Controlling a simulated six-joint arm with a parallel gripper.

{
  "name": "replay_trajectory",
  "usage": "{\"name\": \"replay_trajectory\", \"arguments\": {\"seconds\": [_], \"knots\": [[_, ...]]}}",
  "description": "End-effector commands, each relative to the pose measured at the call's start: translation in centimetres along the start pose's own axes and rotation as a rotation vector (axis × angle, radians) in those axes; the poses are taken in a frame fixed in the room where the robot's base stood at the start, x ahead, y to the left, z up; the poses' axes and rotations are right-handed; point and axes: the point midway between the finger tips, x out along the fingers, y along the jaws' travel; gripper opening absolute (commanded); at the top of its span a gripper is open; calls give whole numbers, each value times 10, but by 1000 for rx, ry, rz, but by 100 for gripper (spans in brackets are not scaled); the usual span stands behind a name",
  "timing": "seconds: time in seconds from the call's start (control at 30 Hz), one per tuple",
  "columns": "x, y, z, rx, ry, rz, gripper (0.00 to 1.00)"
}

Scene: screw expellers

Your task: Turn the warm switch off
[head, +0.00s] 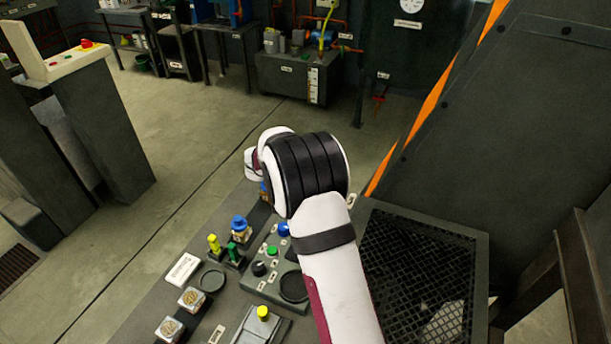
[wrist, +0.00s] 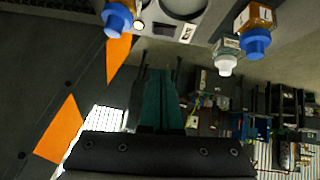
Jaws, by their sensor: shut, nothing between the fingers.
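The warm switch cannot be singled out, as the labels are too small to read. In the head view a grey control panel (head: 262,290) on the bench carries a black knob (head: 259,268), a green button (head: 272,250) and a blue knob (head: 283,229). My arm covers its right side. In the wrist view my gripper (wrist: 158,72) appears as teal fingers together, with nothing visible between them. They are apart from the bench items at the top of that view. My gripper is hidden behind my arm in the head view.
Blue-capped bottles (head: 239,223) and yellow and green bottles stand left of the panel. A yellow-topped piece (head: 263,313) and small sample boxes (head: 192,298) are in front. A black mesh grate (head: 420,270) and a dark machine wall (head: 490,110) lie to the right.

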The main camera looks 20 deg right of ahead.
Motion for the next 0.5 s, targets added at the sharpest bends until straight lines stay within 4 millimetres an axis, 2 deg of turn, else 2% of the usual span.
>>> {"name": "replay_trajectory", "arguments": {"seconds": [0.03, 0.27, 0.37, 0.5], "knots": [[-1, 8, -2, 0, 1, 2, 0], [1, 7, -1, 0, 1, 1, 0], [11, 7, -1, 0, 0, 2, 0], [39, 7, -1, 2, -1, 2, 0]]}}
